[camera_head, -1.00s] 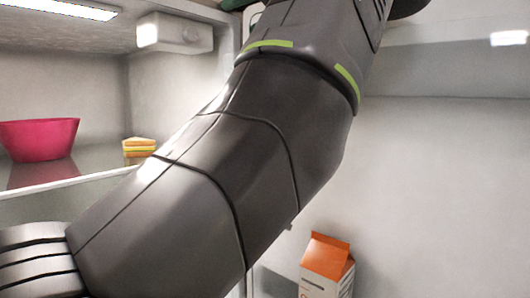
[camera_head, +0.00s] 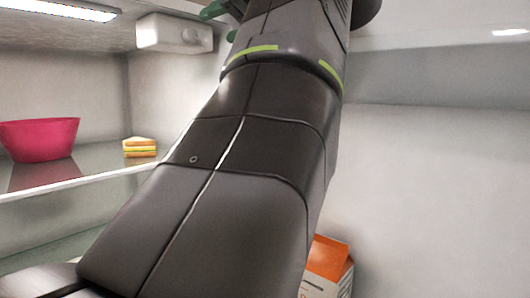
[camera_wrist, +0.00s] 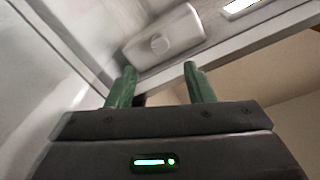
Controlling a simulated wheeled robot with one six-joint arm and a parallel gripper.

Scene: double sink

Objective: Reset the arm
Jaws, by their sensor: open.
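My gripper (camera_wrist: 160,82) shows in the wrist view with its two green fingers apart and nothing between them. It points toward the upper part of the fridge interior, near a white box-shaped fixture (camera_wrist: 165,38). In the head view my dark arm runs from the lower left up to the top middle and covers much of the picture. Only a bit of green finger shows at the top there, left of the arm.
A pink bowl (camera_head: 40,138) and a sandwich (camera_head: 139,147) stand on the glass shelf (camera_head: 95,165) at left. An orange and white carton (camera_head: 327,265) stands at lower right, partly behind my arm. The white fixture (camera_head: 175,34) and a light (camera_head: 62,9) are above. The right side is clear.

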